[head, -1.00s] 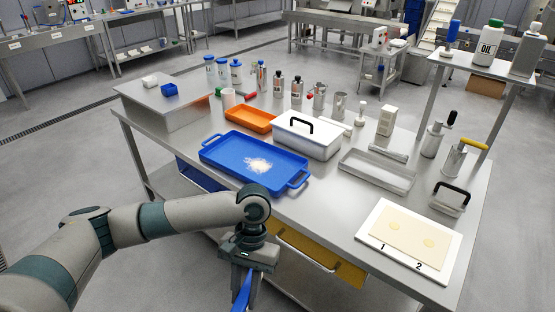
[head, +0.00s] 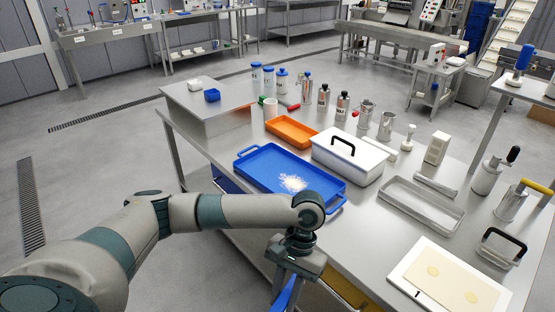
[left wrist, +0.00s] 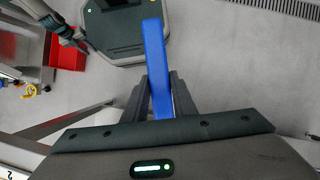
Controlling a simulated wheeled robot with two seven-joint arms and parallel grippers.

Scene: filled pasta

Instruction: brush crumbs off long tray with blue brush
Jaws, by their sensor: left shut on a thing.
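The blue long tray (head: 262,163) lies on the steel table with a pale heap of crumbs (head: 292,183) on it, right of its middle. My left gripper (head: 285,288) is in front of the table's near edge, pointing down, below and near the tray's right end. It is shut on the blue brush (left wrist: 155,65), whose long blue handle shows between the fingers in the left wrist view. The brush also shows partly in the head view (head: 287,294), cut off by the bottom edge. Its bristles are not clearly visible. My right gripper is not in view.
An orange tray (head: 281,137) and a white lidded box (head: 360,173) stand behind the blue tray. A steel tray (head: 392,210) and a white board with dough (head: 402,278) are to the right. Bottles and cans stand along the back.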

